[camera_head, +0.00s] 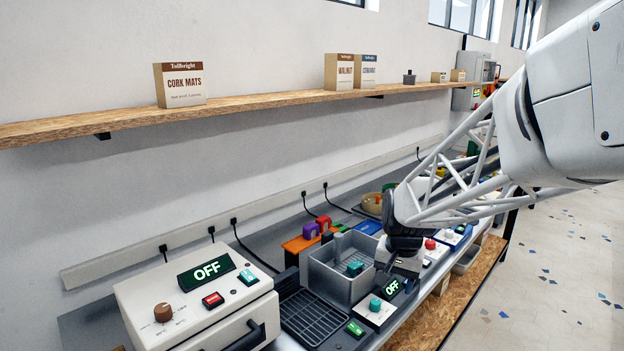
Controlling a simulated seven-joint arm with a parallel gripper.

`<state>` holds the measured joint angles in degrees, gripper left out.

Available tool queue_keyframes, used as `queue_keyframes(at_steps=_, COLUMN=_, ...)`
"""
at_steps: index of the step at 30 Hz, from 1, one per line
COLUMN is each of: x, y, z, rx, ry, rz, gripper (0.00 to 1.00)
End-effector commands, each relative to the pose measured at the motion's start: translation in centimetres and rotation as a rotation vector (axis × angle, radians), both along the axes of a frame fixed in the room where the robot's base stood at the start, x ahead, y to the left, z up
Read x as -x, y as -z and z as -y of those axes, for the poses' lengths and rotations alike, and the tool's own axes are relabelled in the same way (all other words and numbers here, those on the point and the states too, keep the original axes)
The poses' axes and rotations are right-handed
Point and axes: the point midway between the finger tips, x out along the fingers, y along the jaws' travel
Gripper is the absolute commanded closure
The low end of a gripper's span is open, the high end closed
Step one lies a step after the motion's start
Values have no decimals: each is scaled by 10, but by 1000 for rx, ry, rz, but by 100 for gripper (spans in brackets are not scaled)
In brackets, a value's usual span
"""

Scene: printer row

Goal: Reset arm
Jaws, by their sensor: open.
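My arm reaches in from the right edge, and my gripper (399,264) hangs low over the bench. It is beside the right side of a grey open bin (335,285) and just behind a small white box with a teal button and a green "OFF" display (378,308). The fingers are small and partly hidden by the wrist. I see nothing held between them. I cannot tell whether they touch the bin or the box.
A white machine (180,310) with an "OFF" display stands front left. A black grate (315,318) lies beside it. An orange stand (300,243) with coloured blocks is behind the bin. A wooden shelf (240,109) with boxes runs along the wall. Floor on the right is clear.

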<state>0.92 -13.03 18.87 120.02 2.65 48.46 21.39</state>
Motion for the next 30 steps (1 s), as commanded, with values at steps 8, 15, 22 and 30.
queue_keyframes(at_steps=8, x=73, y=-36, z=0, rx=25, ry=-108, rz=43, gripper=42)
queue_keyframes(at_steps=15, x=136, y=-53, z=0, rx=48, ry=-198, rz=74, gripper=42)
queue_keyframes(at_steps=22, x=196, y=-60, z=0, rx=75, ry=-285, rz=103, gripper=42)
queue_keyframes(at_steps=30, x=249, y=-59, z=1, rx=101, ry=-365, rz=128, gripper=42)
